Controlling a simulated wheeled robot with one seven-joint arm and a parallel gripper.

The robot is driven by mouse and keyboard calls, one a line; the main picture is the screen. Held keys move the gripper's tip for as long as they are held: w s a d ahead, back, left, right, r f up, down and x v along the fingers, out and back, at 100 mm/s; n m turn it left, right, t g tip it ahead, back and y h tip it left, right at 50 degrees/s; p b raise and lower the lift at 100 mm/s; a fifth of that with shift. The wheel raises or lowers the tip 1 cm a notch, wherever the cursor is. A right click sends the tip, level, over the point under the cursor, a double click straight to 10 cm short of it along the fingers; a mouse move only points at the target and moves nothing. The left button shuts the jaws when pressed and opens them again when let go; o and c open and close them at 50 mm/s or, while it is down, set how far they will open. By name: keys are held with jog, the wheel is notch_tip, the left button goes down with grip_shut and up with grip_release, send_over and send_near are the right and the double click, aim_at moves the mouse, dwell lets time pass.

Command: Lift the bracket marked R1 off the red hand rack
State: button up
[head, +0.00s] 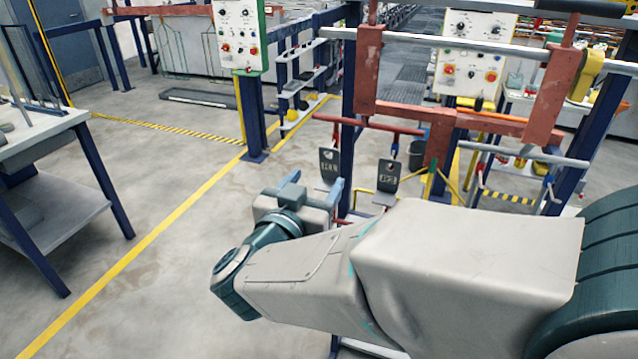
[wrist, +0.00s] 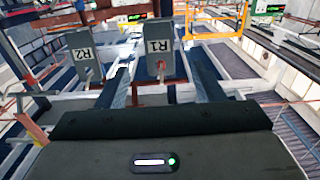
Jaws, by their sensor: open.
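The red hand rack (head: 370,124) shows a red horizontal bar in the head view, with two dark grey brackets hanging below it. The bracket marked R1 (wrist: 158,43) is seen ahead of my gripper in the wrist view, its label facing me and its hole at the picture's lower end. In the head view it appears to be the left bracket (head: 329,163). The bracket marked R2 (wrist: 84,54) hangs beside it, on the right in the head view (head: 388,174). My gripper (head: 314,182) is open and empty, with R1 framed between its fingers (wrist: 162,62); exact depth is unclear.
A larger red frame (head: 368,72) with grey rails stands above and behind the hand rack. Blue posts (head: 347,110) stand close behind the brackets. A grey table (head: 45,150) is at the left. The floor between is clear.

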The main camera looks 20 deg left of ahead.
aim_at(329, 159)
jog(key=w, duration=0.9)
jog(key=shift+w+d+p, duration=0.3)
jog(key=shift+d+p, duration=0.1)
jog(key=c, duration=1.1)
jog(key=shift+s+r, duration=0.1)
jog(key=shift+r, duration=0.1)
jog(key=shift+s+r+p, duration=0.1)
jog(key=shift+r+p, duration=0.15)
jog(key=shift+p, duration=0.25)
jog(key=shift+s+r, duration=0.2)
jog(key=shift+s, duration=0.05)
